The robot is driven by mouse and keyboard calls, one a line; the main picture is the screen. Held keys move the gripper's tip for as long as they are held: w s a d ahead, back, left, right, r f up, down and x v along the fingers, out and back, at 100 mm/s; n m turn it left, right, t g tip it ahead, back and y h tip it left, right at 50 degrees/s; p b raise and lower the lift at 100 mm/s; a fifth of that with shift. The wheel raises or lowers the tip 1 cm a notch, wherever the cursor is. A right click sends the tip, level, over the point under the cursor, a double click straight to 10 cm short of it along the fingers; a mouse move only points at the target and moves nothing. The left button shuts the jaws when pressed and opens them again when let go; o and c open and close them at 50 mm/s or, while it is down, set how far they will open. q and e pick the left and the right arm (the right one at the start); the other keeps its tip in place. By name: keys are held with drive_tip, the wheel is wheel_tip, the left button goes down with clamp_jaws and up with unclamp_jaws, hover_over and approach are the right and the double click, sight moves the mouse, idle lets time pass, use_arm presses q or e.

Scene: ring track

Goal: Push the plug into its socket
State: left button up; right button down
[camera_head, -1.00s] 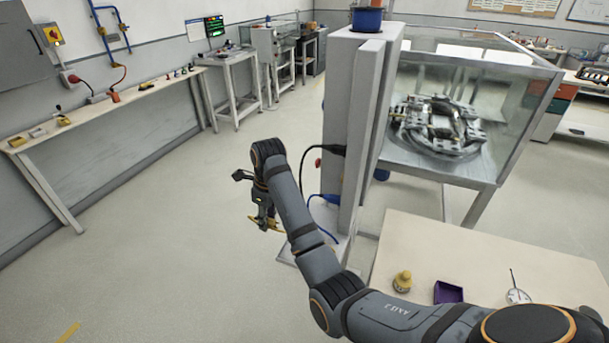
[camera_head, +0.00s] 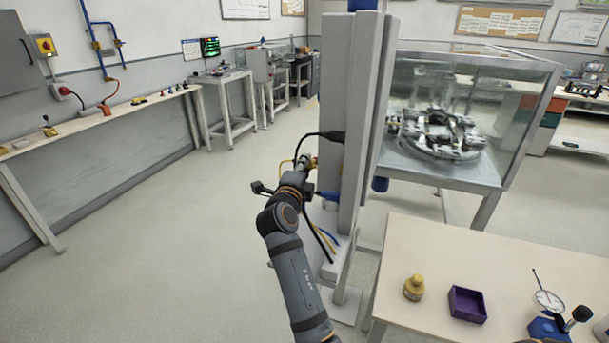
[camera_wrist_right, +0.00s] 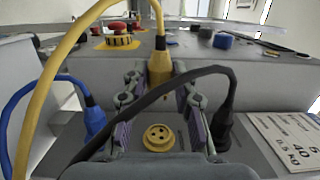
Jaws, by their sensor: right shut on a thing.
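My right gripper (camera_head: 306,163) is at the grey post. It is shut on the yellow plug (camera_head: 312,161), whose yellow cable loops up and back. In the right wrist view, the yellow plug (camera_wrist_right: 160,68) shows between the fingers of the gripper (camera_wrist_right: 160,112). The yellow round socket (camera_wrist_right: 158,138), with dark holes, is below the plug in that picture, and the two look apart. A black cable crosses in front of the fingers and hides part of the plug's lower end. My left gripper is not in view.
A black plug (camera_wrist_right: 226,112) and a blue plug (camera_wrist_right: 93,116) stand on either side of the yellow socket. Red and blue knobs and a label plate (camera_wrist_right: 283,138) are close by. A glass-walled case (camera_head: 480,110) and a table (camera_head: 430,250) with a purple tray (camera_head: 468,304) stand right.

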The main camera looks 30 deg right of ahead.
drive_tip(key=shift+s+r, duration=0.1)
drive_tip(key=shift+s+d+r+p, duration=0.1)
drive_tip(key=shift+s+d+p, duration=0.2)
drive_tip(key=shift+p, duration=0.4)
drive_tip(key=s+d+p, duration=0.3)
drive_tip(key=p, duration=0.1)
drive_tip(key=shift+s+d, duration=0.1)
drive_tip(key=shift+s, duration=0.25)
drive_tip(key=shift+f, duration=0.2)
drive_tip(key=shift+b, duration=0.65)
idle(0.6)
